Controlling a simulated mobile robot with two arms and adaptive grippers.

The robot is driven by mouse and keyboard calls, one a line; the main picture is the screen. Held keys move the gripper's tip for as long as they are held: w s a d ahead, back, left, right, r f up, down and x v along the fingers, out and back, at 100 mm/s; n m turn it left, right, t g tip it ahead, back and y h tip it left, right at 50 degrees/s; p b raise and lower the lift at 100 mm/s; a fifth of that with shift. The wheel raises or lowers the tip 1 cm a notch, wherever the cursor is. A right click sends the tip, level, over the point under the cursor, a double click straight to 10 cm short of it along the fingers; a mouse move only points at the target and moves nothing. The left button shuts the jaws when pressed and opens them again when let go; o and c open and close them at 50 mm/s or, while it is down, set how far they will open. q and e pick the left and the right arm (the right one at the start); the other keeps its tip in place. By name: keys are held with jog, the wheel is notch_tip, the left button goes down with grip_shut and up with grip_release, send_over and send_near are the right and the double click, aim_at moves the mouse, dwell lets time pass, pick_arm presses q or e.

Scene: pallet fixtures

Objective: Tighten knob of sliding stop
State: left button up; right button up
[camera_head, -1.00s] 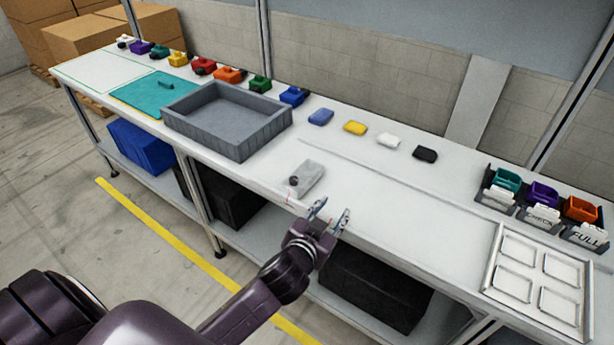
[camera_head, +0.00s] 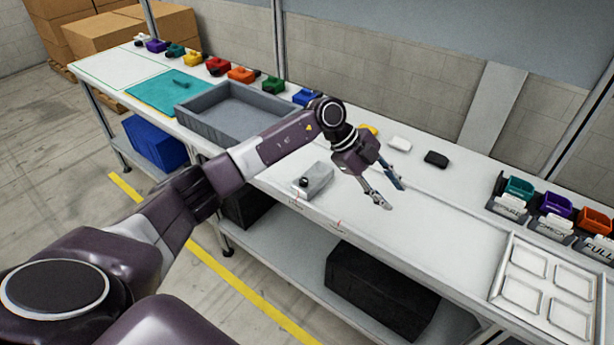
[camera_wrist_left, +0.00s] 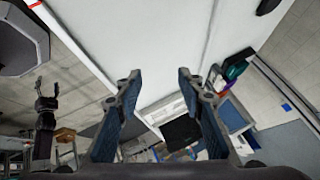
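The sliding stop, a light grey block (camera_head: 318,177), sits near the front edge of the white bench (camera_head: 440,213). Its small dark knob (camera_head: 304,181) is on the side facing me, at the block's left. My left gripper (camera_head: 395,197) is over the bench, to the right of the stop and apart from it. Its fingers are spread with nothing between them. The wrist view also shows the open fingers (camera_wrist_left: 158,77) against the white bench top; I cannot make out the stop or knob there.
Red marks (camera_head: 337,224) lie along the bench's front edge. A grey tray (camera_head: 200,115) stands left of my forearm. White (camera_head: 399,144) and black (camera_head: 436,159) pieces lie behind the gripper. A framed tray (camera_head: 500,290) stands at right. The bench between is clear.

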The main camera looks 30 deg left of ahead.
pick_arm(q)
jog(key=a+n+g+y, duration=0.1)
jog(key=a+n+y, duration=0.3)
jog(key=a, duration=1)
notch_tip(320, 180, up, 4)
jog(key=n+g+y, duration=0.1)
jog(key=g+y, duration=0.1)
jog(key=y, duration=0.1)
send_over(304, 180)
jog(key=shift+d+f, duration=0.1)
jog(key=shift+f, duration=0.05)
jog(key=shift+s+a+f, duration=0.1)
jog(key=shift+a+f, duration=0.05)
jog(key=shift+a, duration=0.1)
notch_tip(304, 180, down, 7)
jog(key=shift+d+f+p, duration=0.1)
jog(key=shift+f+p, duration=0.1)
jog(key=shift+p, duration=0.7)
grip_shut()
